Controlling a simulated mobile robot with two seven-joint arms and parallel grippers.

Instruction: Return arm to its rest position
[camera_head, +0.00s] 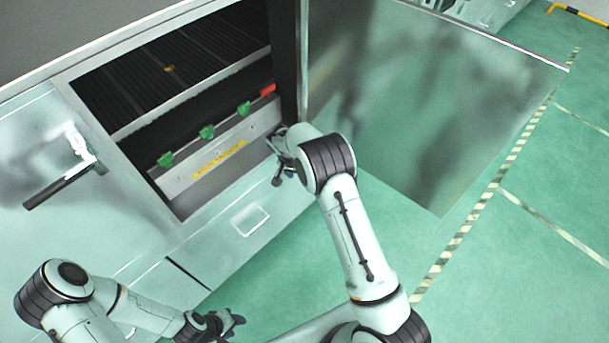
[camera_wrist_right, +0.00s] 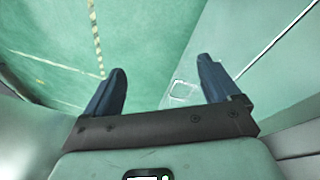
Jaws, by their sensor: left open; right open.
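My right arm reaches up from the bottom right in the head view, with its gripper (camera_head: 282,170) close to the front right corner of the open cabinet. The same gripper shows in the right wrist view (camera_wrist_right: 160,85), its two dark fingers wide apart with nothing between them. My left gripper (camera_head: 236,323) is at the bottom of the head view, its fingers open and empty, in front of the cabinet's lower front. The left arm is folded low at the bottom left.
The cabinet opening holds a panel (camera_head: 215,150) with several green knobs and a red part (camera_head: 267,89). An open metal door (camera_head: 430,110) stands right of my right arm. A dark handle (camera_head: 62,186) is on the left door. Green floor (camera_head: 540,210) with a striped line lies right.

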